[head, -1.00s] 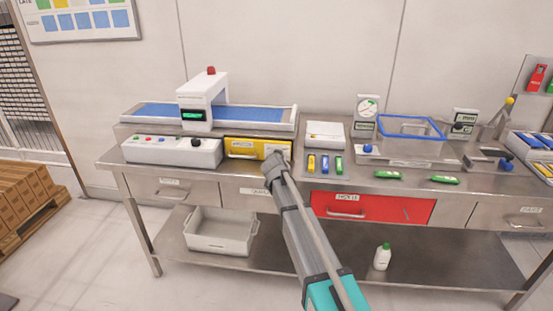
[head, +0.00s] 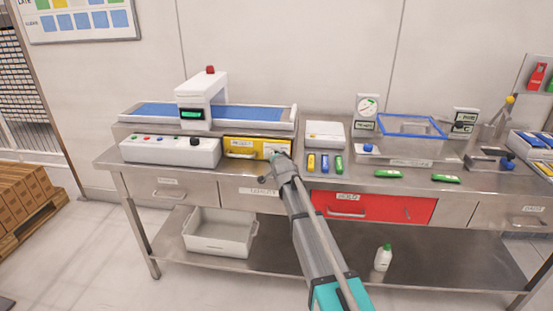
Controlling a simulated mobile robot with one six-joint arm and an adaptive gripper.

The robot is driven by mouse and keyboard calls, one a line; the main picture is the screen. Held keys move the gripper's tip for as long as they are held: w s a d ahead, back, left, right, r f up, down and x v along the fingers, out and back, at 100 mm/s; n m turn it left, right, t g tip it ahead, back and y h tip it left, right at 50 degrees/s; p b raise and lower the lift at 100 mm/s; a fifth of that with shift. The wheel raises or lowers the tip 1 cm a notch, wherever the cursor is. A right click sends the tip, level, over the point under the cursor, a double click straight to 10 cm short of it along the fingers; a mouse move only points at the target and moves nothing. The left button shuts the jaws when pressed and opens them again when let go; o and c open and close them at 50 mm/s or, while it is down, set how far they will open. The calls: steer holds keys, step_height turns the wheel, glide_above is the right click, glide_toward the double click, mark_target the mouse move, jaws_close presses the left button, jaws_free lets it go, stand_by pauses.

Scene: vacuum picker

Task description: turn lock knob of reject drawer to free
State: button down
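The yellow reject drawer (head: 243,141) is set in the front of the conveyor unit on the bench, with a pale label and a handle on its left part. It looks shut. My gripper (head: 277,158) is at the drawer's right end, close in front of its face. The lock knob cannot be made out; the gripper covers part of that end. I cannot tell whether the gripper touches anything or whether its fingers are open or shut.
A white control box (head: 170,151) with buttons and a black knob stands left of the drawer. Small yellow, blue and green items (head: 325,163) lie to the right. A red drawer (head: 385,208) is below right. A grey bin (head: 220,244) sits on the lower shelf.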

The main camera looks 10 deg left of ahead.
steer(key=shift+c, duration=1.5)
jaws_free()
